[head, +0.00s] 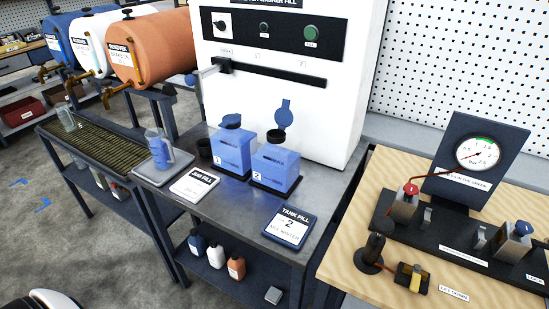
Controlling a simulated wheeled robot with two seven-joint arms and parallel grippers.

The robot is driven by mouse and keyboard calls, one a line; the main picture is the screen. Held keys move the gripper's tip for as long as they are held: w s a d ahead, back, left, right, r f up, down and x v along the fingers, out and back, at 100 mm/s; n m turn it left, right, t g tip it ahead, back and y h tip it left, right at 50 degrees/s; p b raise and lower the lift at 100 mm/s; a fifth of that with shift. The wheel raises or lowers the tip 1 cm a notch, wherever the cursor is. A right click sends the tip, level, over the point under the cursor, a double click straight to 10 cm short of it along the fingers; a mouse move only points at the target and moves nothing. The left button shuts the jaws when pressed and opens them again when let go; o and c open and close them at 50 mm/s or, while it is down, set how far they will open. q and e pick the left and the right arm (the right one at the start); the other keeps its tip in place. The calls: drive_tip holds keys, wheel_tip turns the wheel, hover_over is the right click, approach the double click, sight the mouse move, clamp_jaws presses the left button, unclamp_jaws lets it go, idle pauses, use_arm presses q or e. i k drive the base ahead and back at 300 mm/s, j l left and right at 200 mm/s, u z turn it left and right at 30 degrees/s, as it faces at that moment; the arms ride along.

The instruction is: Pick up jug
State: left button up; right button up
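A translucent jug (160,150) with blue liquid or tint and a handle on its right side stands upright on a grey tray (146,175) at the left end of the metal bench. A clear, empty-looking vessel (66,118) stands on the slatted grate further left; I cannot tell whether it is also a jug. Neither of my grippers shows in the head view. A white and black rounded part at the bottom left corner seems to be mine.
The fill machine (275,110) rises behind. The orange drum (150,46) and its tap overhang the grate.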

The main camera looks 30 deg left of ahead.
sight(160, 149)
drive_tip(key=u, duration=1.7)
